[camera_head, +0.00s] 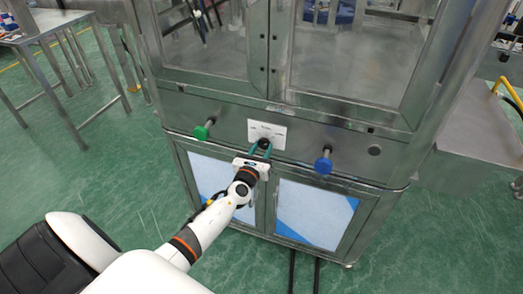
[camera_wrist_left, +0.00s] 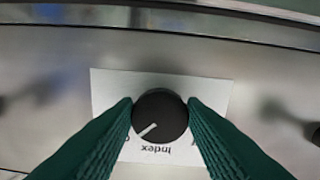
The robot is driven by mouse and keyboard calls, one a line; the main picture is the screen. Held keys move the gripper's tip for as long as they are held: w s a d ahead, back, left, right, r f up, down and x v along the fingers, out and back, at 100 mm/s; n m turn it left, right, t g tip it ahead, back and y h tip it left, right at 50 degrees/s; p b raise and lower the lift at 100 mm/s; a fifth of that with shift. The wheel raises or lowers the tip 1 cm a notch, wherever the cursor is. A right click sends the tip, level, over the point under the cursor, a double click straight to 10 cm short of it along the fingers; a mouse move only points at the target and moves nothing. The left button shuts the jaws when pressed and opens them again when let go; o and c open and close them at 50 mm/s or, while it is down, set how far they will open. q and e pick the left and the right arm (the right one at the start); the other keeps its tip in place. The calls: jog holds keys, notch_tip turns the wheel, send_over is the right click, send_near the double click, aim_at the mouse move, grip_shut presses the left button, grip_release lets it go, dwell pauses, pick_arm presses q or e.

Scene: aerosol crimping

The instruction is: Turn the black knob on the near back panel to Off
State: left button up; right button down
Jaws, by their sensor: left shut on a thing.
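The black knob (camera_head: 265,143) sits on the steel panel of the cabinet, at the lower left of a white label plate (camera_head: 280,132). In the left wrist view the knob (camera_wrist_left: 160,116) is round, and its white pointer line points to the lower left. Upside-down "Index" lettering shows below it on the plate (camera_wrist_left: 105,88); other lettering is mostly hidden by the fingers. My left gripper (camera_head: 261,150) is shut on the knob, with one green finger on each side of it in the left wrist view (camera_wrist_left: 160,112). My right gripper is not in view.
A green push knob (camera_head: 201,132) sticks out left of the black knob, and a blue one (camera_head: 324,164) sticks out to the right. Glazed doors are above the panel and white-blue doors (camera_head: 315,213) below. A steel table (camera_head: 45,22) stands at left.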

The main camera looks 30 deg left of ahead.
pick_arm(q)
jog(key=n+b, duration=0.1)
jog(key=n, duration=0.3)
jog(key=shift+d+f+b, duration=0.1)
jog(key=shift+b, duration=0.3)
jog(key=n+b, duration=0.1)
jog(key=n, duration=0.4)
jog(key=shift+d+b, duration=0.1)
jog(key=shift+b, duration=0.3)
jog(key=n, duration=0.5)
jog(key=shift+r+b, duration=0.2)
jog(key=shift+b, duration=0.15)
jog(key=n, duration=0.5)
jog(key=shift+r, duration=0.15)
jog(key=shift+n, duration=0.3)
jog(key=o, duration=1)
